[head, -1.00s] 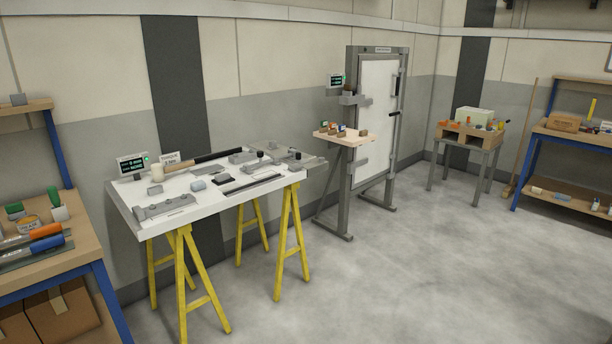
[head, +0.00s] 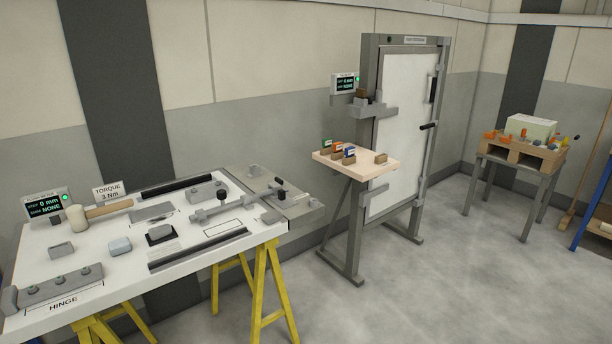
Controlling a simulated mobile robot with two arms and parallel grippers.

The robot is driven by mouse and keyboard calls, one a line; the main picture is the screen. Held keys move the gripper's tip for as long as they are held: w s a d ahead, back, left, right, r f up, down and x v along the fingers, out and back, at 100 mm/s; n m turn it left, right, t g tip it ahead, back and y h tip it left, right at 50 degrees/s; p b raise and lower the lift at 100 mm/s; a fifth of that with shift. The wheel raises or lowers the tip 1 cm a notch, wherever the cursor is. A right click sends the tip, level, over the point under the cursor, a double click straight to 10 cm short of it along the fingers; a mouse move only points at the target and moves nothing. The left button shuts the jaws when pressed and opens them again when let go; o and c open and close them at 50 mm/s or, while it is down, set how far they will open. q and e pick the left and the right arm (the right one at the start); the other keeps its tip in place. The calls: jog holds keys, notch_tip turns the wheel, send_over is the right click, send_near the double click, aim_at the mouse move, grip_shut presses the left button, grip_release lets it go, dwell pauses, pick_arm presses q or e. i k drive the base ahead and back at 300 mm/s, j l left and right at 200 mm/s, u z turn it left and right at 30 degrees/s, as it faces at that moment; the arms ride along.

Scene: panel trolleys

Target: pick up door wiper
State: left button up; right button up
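Two long dark strips lie on the white work table (head: 120,262). One black strip (head: 178,187) lies along the back edge. Another long strip, black and grey (head: 198,249), lies near the front edge. I cannot tell which of them, if either, is the door wiper. The white door panel (head: 403,110) stands upright in a grey frame to the right of the table. Neither of my grippers is in view.
A mallet (head: 95,214), a hinge part (head: 62,286) and grey blocks crowd the table, which stands on yellow trestles (head: 262,290). A small wooden shelf (head: 372,167) with coloured blocks juts from the door frame. The floor (head: 420,300) in front is clear.

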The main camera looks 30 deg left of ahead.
aim_at(117, 247)
jog(key=i+u, duration=0.45)
jog(key=i+l+u, duration=0.25)
jog(key=i+u, duration=0.2)
